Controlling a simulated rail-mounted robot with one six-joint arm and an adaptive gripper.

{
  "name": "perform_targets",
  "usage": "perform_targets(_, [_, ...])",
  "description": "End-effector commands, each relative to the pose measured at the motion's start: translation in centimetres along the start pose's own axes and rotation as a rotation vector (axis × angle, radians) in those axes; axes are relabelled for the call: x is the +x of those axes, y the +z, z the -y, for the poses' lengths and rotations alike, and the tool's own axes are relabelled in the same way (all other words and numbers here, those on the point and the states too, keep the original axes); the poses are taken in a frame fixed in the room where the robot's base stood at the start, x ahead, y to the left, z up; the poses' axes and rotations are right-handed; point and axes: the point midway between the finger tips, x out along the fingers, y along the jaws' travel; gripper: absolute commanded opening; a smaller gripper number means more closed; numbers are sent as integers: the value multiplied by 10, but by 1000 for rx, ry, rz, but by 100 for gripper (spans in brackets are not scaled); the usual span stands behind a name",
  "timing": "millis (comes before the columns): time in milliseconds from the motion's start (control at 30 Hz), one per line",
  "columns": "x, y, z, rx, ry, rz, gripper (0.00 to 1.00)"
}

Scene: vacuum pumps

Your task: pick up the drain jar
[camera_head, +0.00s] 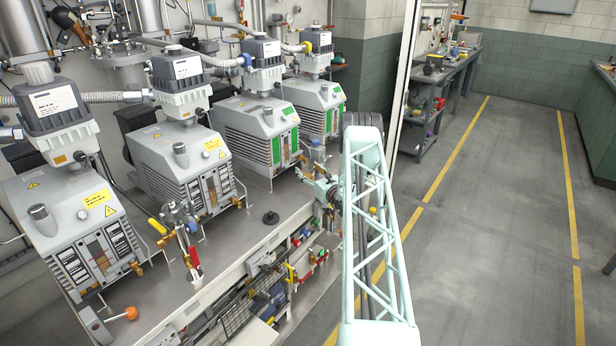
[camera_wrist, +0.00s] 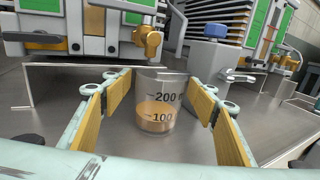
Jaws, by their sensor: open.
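The drain jar (camera_wrist: 158,103) is a clear, graduated jar with 100 and 200 marks and amber liquid in its lower part. It stands upright on the metal bench in the wrist view, below a brass drain tap (camera_wrist: 149,40). My gripper (camera_wrist: 158,95) is open, with its yellow-padded fingers on the left and right of the jar. Gaps show between both pads and the jar. In the head view my gripper (camera_head: 318,178) is at the bench's front edge, near the third and fourth pumps; the jar cannot be made out there.
Several grey vacuum pumps (camera_head: 255,130) stand in a row on the bench (camera_head: 245,238). In the wrist view a grey block with a lever valve (camera_wrist: 215,62) stands just right of the jar. A thin metal frame (camera_wrist: 85,67) is at its left. A black knob (camera_head: 270,217) sits on clear bench.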

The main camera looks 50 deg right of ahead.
Motion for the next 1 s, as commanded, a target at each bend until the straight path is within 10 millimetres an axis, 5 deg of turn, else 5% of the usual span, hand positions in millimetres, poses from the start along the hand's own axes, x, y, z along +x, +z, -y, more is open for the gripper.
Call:
perform_targets(467, [0, 0, 0, 0, 0, 0, 54])
perform_targets(800, [0, 0, 0, 0, 0, 0, 25])
perform_targets(1000, [0, 1, 0, -1, 0, 0, 23])
